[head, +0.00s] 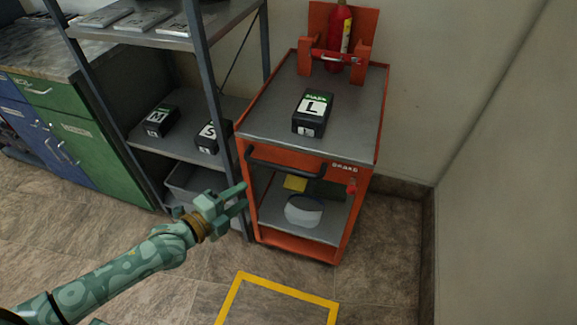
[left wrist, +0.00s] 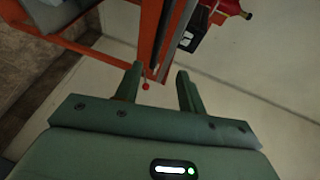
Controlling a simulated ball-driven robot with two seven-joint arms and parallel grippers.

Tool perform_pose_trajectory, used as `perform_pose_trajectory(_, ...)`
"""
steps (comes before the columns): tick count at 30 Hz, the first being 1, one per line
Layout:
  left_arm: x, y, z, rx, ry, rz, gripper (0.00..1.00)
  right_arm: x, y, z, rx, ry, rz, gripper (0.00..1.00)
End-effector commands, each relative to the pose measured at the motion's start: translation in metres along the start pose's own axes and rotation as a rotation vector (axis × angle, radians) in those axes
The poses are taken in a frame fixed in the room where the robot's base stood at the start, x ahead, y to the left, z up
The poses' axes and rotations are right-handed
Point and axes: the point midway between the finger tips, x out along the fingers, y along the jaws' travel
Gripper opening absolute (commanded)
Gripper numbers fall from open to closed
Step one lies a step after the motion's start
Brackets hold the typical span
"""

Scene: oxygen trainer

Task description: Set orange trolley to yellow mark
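The orange trolley (head: 300,250) stands against the back wall, beside the metal shelf. It has a grey top, a dark front handle (head: 285,165) and a lower shelf. The yellow mark (head: 283,287) is a square outline on the floor in front of the trolley, and the trolley stands behind it. My left gripper (head: 241,197) is open and empty, left of the trolley's front and below the handle. In the left wrist view the two fingers (left wrist: 157,88) are apart, with the trolley's orange edge (left wrist: 148,35) beyond them. My right gripper is not in view.
A black box marked L (head: 312,113) and a red extinguisher (head: 340,35) are on the trolley. A white round container (head: 303,211) is on its lower shelf. The metal shelf (head: 172,145) is close on the left. The right wall (head: 505,190) bounds the free floor.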

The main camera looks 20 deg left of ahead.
Motion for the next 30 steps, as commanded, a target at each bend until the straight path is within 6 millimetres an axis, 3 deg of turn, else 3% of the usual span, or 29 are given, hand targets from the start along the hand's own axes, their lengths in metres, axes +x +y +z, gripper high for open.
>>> perform_pose_trajectory(5, 0.021, 0.002, 0.001, 0.019, -0.002, -0.002, 0.4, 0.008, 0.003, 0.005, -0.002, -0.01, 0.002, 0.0)
perform_pose_trajectory(15, 0.106, 0.006, 0.001, 0.014, -0.002, 0.001, 0.4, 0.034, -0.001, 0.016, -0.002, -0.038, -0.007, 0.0)
perform_pose_trajectory(21, 0.144, 0.004, 0.001, 0.014, -0.002, 0.002, 0.4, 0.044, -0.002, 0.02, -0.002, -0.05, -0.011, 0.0)
perform_pose_trajectory(30, 0.163, 0.002, 0.001, 0.019, -0.002, 0.003, 0.4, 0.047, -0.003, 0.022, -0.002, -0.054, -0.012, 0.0)
